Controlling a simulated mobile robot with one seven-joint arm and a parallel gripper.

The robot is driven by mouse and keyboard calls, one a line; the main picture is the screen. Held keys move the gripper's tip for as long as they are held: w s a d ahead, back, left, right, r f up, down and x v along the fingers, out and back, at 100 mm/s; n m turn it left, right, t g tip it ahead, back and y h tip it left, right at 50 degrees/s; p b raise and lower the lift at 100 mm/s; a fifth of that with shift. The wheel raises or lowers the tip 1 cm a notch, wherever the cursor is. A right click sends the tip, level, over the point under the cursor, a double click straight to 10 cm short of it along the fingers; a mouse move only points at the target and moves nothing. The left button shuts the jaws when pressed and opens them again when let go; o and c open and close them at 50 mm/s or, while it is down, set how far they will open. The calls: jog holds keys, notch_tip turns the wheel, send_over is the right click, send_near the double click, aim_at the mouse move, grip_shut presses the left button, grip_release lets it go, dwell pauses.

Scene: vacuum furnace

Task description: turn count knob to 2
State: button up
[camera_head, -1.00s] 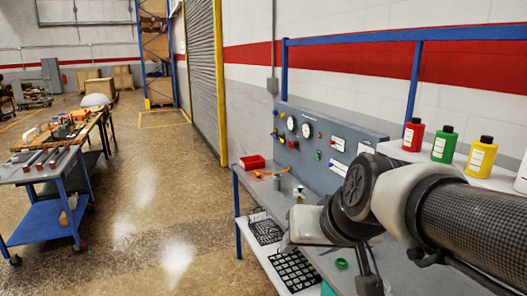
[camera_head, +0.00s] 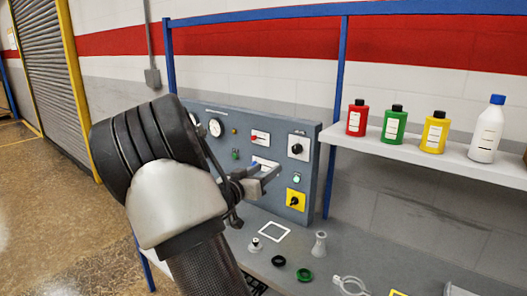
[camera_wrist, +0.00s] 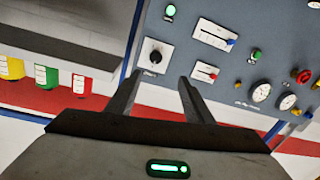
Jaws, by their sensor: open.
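A black rotary knob (camera_head: 296,148) on a white plate sits near the upper right corner of the grey control panel (camera_head: 275,128). In the wrist view, which is turned over, the knob (camera_wrist: 155,56) lies just beyond the gap between my fingertips. My gripper (camera_head: 274,171) is open and empty, in front of the panel and below left of the knob in the head view. Its two fingers (camera_wrist: 160,79) are spread apart and do not hold the knob. The knob's markings are too small to read, so its setting cannot be told.
A second black knob on a yellow plate (camera_head: 296,199) sits below. A green button (camera_head: 296,178) and slider plates (camera_wrist: 215,35) are nearby. Bottles stand on the right shelf (camera_head: 450,152). A funnel-like piece (camera_head: 319,244) and rings (camera_head: 304,275) lie on the bench.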

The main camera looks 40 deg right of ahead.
aim_at(295, 151)
jog(key=shift+g+h, duration=0.3)
jog(key=p+x, duration=0.1)
jog(key=x, duration=1.6)
jog(key=shift+d+r, duration=0.15)
jog(key=shift+d, duration=0.2)
jog(key=c, duration=1)
jog(key=shift+c, duration=0.2)
jog(key=shift+m+b, duration=0.3)
